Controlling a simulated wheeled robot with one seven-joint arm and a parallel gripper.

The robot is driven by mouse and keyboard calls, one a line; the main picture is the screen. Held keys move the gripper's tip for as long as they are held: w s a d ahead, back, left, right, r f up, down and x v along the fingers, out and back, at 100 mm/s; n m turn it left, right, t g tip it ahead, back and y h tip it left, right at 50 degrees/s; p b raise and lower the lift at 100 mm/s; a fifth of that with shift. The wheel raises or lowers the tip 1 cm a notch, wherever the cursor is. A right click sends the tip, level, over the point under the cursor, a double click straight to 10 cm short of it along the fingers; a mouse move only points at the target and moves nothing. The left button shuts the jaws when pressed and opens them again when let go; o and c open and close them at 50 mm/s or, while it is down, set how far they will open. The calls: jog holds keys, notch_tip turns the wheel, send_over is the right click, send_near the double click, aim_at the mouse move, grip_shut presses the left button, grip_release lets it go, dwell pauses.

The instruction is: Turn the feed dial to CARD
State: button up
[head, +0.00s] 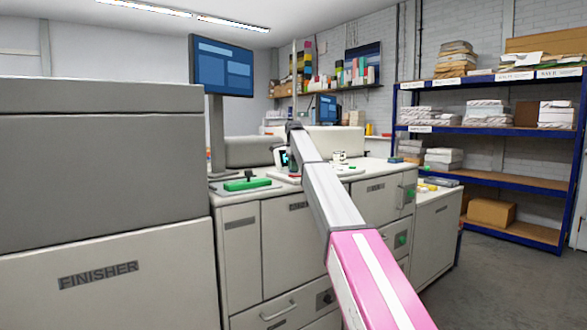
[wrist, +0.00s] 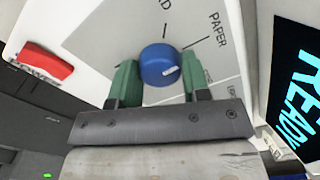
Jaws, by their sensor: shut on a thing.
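In the wrist view, the blue feed dial (wrist: 158,63) sits on a grey label plate (wrist: 110,35) between the green fingers of my gripper (wrist: 156,72), which is shut on it. A white mark shows on the dial's lower right side, away from the PAPER line (wrist: 196,43) and the line below a label ending in D (wrist: 165,12). A third label at the right finger is partly hidden and unreadable. In the head view, my gripper is at the counter beyond my arm; the dial cannot be made out there.
A red switch (wrist: 45,62) with a POWER label lies left of the plate, and a dark READY screen (wrist: 296,80) stands at right.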

jog(key=n, duration=0.5)
jog(key=shift+n, duration=1.9)
jog(key=o, duration=0.9)
jog(key=shift+o, duration=0.2)
notch_tip(320, 180, up, 11)
